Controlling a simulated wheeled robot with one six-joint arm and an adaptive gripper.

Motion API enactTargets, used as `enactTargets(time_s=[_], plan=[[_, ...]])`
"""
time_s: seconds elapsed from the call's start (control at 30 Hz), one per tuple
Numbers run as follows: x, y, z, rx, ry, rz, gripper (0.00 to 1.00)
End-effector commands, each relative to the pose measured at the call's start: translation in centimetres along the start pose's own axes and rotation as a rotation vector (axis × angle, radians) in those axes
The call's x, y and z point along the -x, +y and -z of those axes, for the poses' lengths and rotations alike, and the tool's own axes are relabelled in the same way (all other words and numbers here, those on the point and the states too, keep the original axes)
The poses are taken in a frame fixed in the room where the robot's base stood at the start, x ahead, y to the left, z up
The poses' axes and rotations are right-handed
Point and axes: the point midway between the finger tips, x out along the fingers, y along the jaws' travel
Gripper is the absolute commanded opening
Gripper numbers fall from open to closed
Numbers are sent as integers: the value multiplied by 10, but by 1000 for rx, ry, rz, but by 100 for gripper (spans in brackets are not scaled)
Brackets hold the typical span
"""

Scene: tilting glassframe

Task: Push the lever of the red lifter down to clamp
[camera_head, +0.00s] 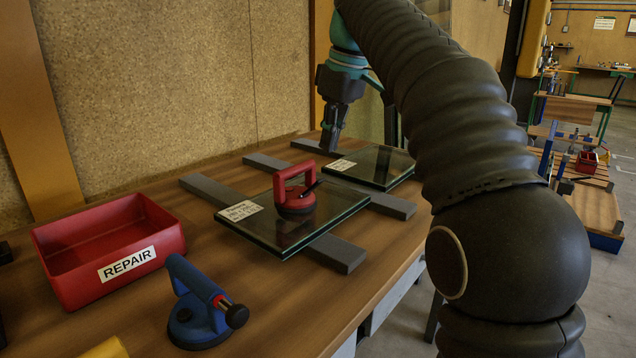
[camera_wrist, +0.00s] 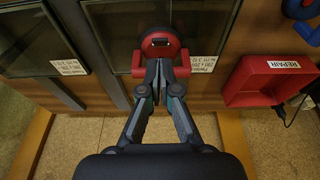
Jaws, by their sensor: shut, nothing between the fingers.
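The red lifter (camera_head: 295,200) stands on a glass pane (camera_head: 262,225) that rests on grey bars. Its short black lever (camera_head: 311,188) sticks out to the right, tilted upward, in the head view. The lifter also shows at the top middle of the wrist view (camera_wrist: 158,28). My gripper (camera_head: 329,146) is shut and empty, pointing down, above and behind the lifter in the head view and apart from it. In the wrist view its closed fingers (camera_wrist: 160,68) overlap the lifter's lower part in the picture and hide some of it.
A second glass pane (camera_head: 375,166) lies behind on the bars. A red box labelled REPAIR (camera_head: 127,263) and a blue lifter (camera_head: 203,315) stand on the wooden table (camera_head: 280,310) at the left and front. A corkboard wall (camera_head: 160,80) borders the table's back. Bare table lies front right.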

Motion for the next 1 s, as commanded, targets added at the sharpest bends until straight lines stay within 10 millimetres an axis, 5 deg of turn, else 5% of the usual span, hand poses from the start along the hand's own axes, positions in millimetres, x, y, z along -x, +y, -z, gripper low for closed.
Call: enactTargets(time_s=[0.5, 1.0], plan=[[-58, 0, -2, 0, 0, 0, 0], [-68, 0, 0, -1, 0, 0, 0]])
